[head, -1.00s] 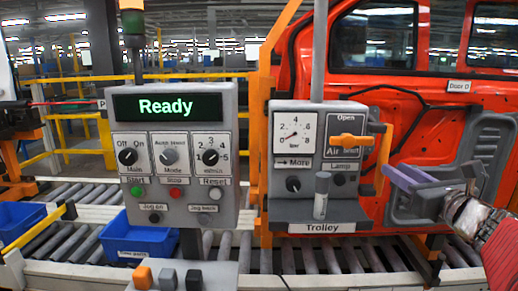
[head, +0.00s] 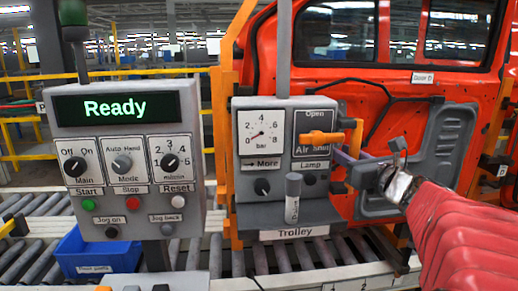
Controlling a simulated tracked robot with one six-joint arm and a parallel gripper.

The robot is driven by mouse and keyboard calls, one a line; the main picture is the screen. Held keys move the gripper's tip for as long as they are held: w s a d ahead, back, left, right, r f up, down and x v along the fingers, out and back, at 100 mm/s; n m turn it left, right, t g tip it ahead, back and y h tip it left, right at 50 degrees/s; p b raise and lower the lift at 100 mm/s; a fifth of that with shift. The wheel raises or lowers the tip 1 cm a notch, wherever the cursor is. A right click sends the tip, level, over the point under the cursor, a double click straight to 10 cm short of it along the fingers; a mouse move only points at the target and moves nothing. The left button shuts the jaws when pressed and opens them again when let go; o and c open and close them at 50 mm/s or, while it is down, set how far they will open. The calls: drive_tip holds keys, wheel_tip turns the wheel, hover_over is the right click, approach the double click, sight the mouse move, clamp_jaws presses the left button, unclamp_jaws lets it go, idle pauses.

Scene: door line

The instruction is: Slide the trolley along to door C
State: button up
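The trolley (head: 326,211) is a grey control box on an upright post, marked "Trolley", with a gauge, knobs and an orange air lever (head: 320,138). A yellow-orange upright handle (head: 356,143) is on its right side. My gripper (head: 352,160) reaches in from the right on a red-sleeved arm. Its purple fingers are at the handle's lower part, partly hidden; I cannot tell whether they touch it or how far apart they are. The red car door (head: 440,92) behind bears a small tag that seems to read "Door D" (head: 422,78). No door marked C is clearly readable.
A grey control panel (head: 128,165) showing "Ready" stands left of the trolley. A roller conveyor (head: 190,252) runs behind both, with a blue bin (head: 85,257) at lower left. An orange upright frame (head: 222,130) stands between panel and trolley. A grey door inner part (head: 447,150) is right of my gripper.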

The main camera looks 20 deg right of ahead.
clamp_jaws()
idle(0.3)
drive_tip(key=shift+d, duration=0.1)
drive_tip(key=shift+d, duration=0.1)
